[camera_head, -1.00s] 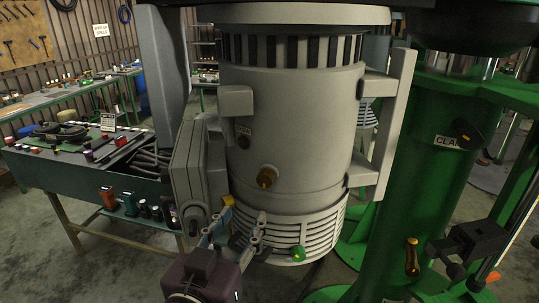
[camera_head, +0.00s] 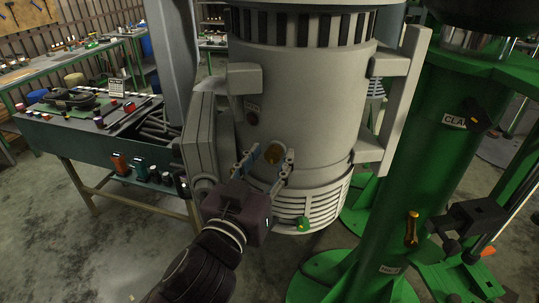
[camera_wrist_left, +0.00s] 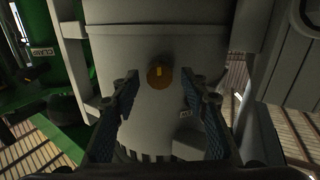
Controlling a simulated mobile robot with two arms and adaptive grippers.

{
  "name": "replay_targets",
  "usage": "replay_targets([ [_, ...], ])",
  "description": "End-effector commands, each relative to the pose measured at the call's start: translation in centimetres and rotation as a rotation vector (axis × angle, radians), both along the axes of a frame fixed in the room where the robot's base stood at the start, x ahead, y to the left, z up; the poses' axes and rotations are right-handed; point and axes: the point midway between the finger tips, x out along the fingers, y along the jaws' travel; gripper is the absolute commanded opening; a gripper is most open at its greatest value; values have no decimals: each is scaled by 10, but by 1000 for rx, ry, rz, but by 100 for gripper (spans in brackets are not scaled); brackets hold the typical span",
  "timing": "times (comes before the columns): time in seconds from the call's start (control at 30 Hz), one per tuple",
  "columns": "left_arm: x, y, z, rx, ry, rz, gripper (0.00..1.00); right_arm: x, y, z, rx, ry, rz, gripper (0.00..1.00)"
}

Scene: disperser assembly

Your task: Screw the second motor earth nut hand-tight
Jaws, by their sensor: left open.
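The motor is a large grey cylinder (camera_head: 305,105) in the middle of the head view. A brass-coloured earth nut (camera_head: 273,153) sits on its front face. In the left wrist view the nut (camera_wrist_left: 159,73) shows with a small yellow mark at its centre. My left gripper (camera_head: 268,162) is open and points at the motor. Its two fingers (camera_wrist_left: 158,90) stand to either side of the nut in the picture, with gaps on both sides. I cannot tell how near the fingertips are in depth. My right gripper does not show.
A green column (camera_head: 425,170) with a clamp label stands to the right. A grey terminal box (camera_head: 203,140) juts out left of the nut.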

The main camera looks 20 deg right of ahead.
Motion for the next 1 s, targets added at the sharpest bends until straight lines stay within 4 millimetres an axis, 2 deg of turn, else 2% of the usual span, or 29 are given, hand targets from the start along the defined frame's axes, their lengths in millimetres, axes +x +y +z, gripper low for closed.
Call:
replay_targets([
  [0.17, 0, 0, 0, 0, 0, 0, 39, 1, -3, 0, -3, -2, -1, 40],
  [0.5, 0, 0, 0, 0, 0, 0, 1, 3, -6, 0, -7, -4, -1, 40],
  [0.77, 0, 0, 0, 14, -11, 0, 0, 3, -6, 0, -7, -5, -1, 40],
  [1.0, -1, 0, 0, 99, -75, 0, 0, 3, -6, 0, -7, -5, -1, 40],
])
